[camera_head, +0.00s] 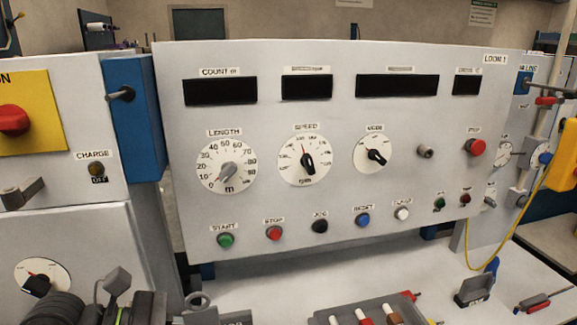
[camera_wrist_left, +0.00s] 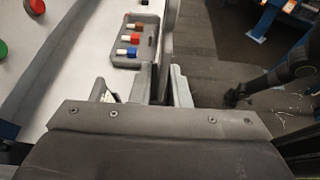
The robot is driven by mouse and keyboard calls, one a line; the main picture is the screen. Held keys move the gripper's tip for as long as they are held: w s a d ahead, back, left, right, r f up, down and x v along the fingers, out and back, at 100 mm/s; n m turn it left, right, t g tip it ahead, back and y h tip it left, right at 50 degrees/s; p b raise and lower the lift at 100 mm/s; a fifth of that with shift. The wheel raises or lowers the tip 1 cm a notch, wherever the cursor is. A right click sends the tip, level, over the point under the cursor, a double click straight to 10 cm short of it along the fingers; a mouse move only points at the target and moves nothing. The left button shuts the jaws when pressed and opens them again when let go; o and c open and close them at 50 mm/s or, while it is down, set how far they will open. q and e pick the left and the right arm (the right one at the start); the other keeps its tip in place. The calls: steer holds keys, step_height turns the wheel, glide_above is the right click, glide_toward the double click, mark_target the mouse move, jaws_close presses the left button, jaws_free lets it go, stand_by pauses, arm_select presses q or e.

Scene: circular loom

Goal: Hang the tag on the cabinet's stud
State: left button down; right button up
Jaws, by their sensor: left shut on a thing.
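My left gripper (camera_head: 168,311) is low at the bottom left of the head view, in front of the machine. It is shut on a thin grey piece, seen nearly edge-on between the jaws in the left wrist view (camera_wrist_left: 166,62). This appears to be the tag; its grey ring (camera_head: 198,300) shows just right of the jaws, and its lower part is cut off by the frame. A dark stud (camera_head: 121,94) with a grey end sticks out of the blue cabinet side panel (camera_head: 135,145), above and left of the gripper, with nothing on it.
The loom's control panel (camera_head: 330,190) with dials and buttons stands right of the blue panel. A grey tray (camera_head: 345,309) with several coloured pieces lies on the white bench (camera_head: 280,284). A knob (camera_head: 15,120) on yellow and a grey handle (camera_head: 20,193) project at the left.

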arm_select(q)
steer(key=w+a+f+n+t+y, duration=0.1)
steer(key=a+f+n+t+y, duration=0.1)
steer(key=a+f, duration=0.5)
steer(key=shift+w+a+f+n+t, duration=0.2)
steer(key=shift+w+f+n+t, duration=0.1)
steer(key=shift+f+n+t, duration=0.5)
steer(key=shift+r, duration=0.15)
